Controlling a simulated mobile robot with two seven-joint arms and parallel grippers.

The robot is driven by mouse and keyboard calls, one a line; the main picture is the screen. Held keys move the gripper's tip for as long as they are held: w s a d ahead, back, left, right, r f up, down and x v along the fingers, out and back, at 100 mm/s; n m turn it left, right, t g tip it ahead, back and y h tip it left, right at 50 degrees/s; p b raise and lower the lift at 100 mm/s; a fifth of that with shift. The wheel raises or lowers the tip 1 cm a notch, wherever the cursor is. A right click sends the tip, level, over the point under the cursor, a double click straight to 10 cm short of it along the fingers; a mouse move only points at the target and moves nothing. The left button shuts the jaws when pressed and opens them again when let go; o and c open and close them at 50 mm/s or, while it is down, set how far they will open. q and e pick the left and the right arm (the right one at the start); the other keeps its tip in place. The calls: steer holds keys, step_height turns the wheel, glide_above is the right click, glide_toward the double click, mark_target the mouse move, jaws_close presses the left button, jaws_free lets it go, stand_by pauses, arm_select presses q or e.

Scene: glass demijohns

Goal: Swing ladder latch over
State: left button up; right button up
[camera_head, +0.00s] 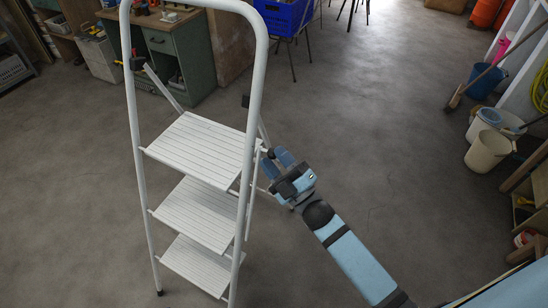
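A white folding stepladder (206,139) with three ribbed steps and a tall tubular hoop stands open at the centre left. A small light fitting (262,149) shows at the right edge of its top step; I cannot tell whether it is the latch. My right gripper (277,162) is just right of this edge, with its two blue fingers pointing up and left toward the ladder. The fingers look apart with nothing visible between them. I cannot tell whether a fingertip touches the ladder. My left gripper is not in view.
A green workbench (176,55) and a blue crate (284,17) stand at the back. Buckets, one of them a cream bucket (487,151), and a broom (455,98) are at the right. The concrete floor right of the ladder is clear.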

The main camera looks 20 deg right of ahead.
steer(key=b+v, duration=0.2)
steer(key=v, duration=1.1)
steer(key=shift+s, duration=0.15)
